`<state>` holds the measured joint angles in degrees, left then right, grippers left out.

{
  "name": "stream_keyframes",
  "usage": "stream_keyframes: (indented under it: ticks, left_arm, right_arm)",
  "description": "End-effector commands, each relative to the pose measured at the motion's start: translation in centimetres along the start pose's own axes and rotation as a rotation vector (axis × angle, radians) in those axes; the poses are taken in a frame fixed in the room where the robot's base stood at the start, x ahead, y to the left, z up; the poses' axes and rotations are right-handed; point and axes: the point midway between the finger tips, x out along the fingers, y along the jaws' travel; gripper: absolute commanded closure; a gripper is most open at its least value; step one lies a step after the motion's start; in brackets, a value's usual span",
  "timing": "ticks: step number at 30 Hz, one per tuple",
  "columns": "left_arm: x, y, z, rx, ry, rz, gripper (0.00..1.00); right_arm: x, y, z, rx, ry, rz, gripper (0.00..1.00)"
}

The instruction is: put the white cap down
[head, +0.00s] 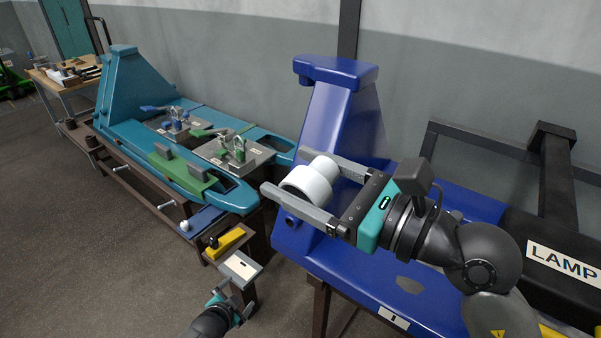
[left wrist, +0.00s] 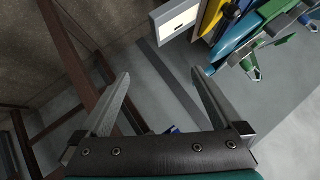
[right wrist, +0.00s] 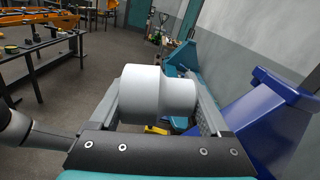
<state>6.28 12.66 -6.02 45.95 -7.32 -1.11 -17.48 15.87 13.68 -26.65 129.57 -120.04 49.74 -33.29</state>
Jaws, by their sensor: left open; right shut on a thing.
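The white cap (head: 311,178) is a stepped white cylinder. My right gripper (head: 287,173) is shut on it and holds it above the blue fork frame (head: 338,120). In the right wrist view the cap (right wrist: 158,94) fills the space between the two fingers of the right gripper (right wrist: 158,100), its wider part to the left. My left gripper (left wrist: 160,88) is open and empty in the left wrist view, with floor and dark table legs behind it. In the head view only part of the left arm shows at the bottom edge, below the small box with a white label.
A teal fork frame (head: 120,90) with clamp fixtures lies on a brown bench to the left. A yellow block (head: 228,242) and a labelled box (head: 240,268) sit at the bench's near end. A black part marked LAMP (head: 560,262) lies at the right.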

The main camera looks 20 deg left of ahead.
Motion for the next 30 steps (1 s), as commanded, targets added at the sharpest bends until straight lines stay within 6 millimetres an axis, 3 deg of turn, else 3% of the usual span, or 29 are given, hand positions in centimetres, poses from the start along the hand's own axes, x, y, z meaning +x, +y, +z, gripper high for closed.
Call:
stream_keyframes:
  ticks: [1,8,18,24,30]
  left_arm:
    - [-0.7,2.3,2.2,-0.030,-0.046,0.037,0.00]
    - [-4.8,11.2,10.2,-0.156,-0.232,0.171,0.00]
    - [-14.3,23.2,20.1,-0.307,-0.512,0.338,0.00]
    - [-19.4,27.7,23.6,-0.366,-0.636,0.396,0.00]
    - [-21.7,29.4,24.9,-0.389,-0.689,0.418,0.00]
  right_arm:
    - [0.0,0.0,0.0,0.000,0.000,0.000,0.81]
    - [0.0,0.0,0.0,0.000,0.000,0.000,0.81]
    - [0.0,0.0,0.0,0.000,0.000,0.000,0.81]
    - [0.0,0.0,0.0,0.000,0.000,0.000,0.81]
    - [-0.1,-0.1,0.0,0.001,0.000,-0.004,0.81]
